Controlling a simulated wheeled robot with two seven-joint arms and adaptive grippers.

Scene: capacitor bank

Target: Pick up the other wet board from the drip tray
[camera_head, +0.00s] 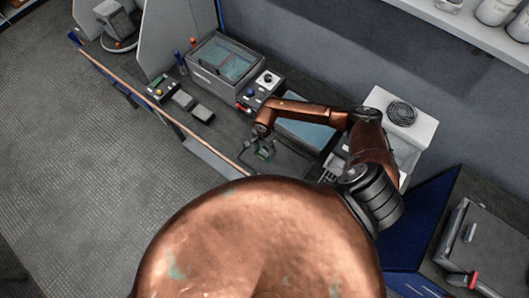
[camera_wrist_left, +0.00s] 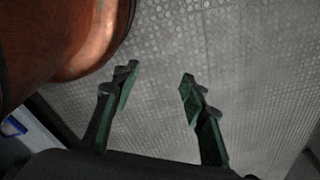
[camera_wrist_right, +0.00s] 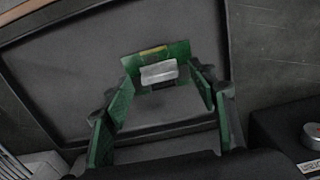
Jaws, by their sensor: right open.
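A green board (camera_wrist_right: 182,51) with a silver block and a yellow strip stands in the dark drip tray (camera_wrist_right: 60,65) in the right wrist view. My right gripper (camera_wrist_right: 164,88) is open, its green-padded fingers to either side of the board; I cannot tell whether they touch it. In the head view my right gripper (camera_head: 264,149) is low over the drip tray (camera_head: 290,166), and the board cannot be told apart from it. My left gripper (camera_wrist_left: 156,84) is open and empty above the floor in the left wrist view.
A grey tank (camera_head: 222,62) with bluish liquid stands farther along the bench, with a control box (camera_head: 264,83) beside it. Another bluish basin (camera_head: 305,133) lies behind my right arm. A white device with a round grille (camera_head: 401,113) stands to the right. A dark box with a red-tipped handle (camera_head: 480,245) is at far right.

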